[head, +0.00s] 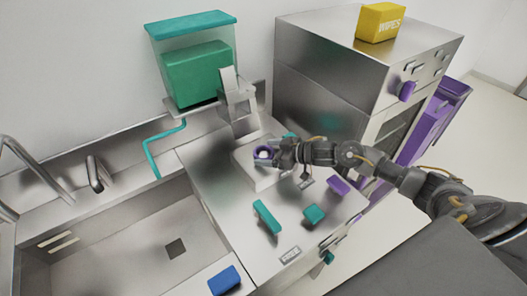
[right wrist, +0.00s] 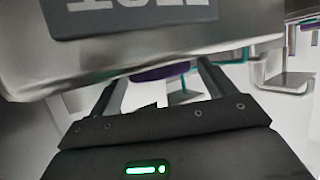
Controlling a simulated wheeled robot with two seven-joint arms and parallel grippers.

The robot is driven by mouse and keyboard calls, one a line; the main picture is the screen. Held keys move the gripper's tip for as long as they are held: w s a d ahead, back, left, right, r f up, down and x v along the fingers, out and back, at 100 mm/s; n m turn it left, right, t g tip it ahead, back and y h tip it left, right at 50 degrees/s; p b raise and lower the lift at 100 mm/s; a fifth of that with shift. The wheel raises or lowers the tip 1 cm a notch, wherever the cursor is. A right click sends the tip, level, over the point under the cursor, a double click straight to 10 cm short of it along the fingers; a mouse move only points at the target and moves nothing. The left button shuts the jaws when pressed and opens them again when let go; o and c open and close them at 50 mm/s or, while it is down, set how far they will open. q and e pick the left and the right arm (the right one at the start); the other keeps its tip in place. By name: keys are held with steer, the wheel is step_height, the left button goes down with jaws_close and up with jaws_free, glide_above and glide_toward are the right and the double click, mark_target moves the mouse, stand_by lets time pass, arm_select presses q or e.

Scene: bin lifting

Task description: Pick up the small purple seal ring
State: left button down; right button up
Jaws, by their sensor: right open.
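The small purple seal ring (head: 263,153) is on the right side of the metal counter, by a raised metal block (head: 254,172), in the head view. My right gripper (head: 275,153) comes in from the right, with its fingertips at the ring. In the right wrist view the fingers of my right gripper (right wrist: 158,82) are apart, and a purple edge (right wrist: 162,72) shows between them, below a metal part with a dark label. I cannot tell whether the fingers touch the ring. My left gripper is not in view.
A steel machine (head: 325,75) with a yellow wipes box (head: 381,23) stands behind.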

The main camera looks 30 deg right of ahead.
steer(key=shift+s, duration=0.1)
steer(key=c, duration=1.1)
steer(key=shift+o, duration=0.2)
steer(key=shift+r+b, duration=0.45)
steer(key=shift+r, duration=0.15)
steer(key=s+r+b, duration=0.4)
steer(key=s+r, duration=0.7)
steer(key=s, duration=0.3)
steer(key=shift+r, duration=0.35)
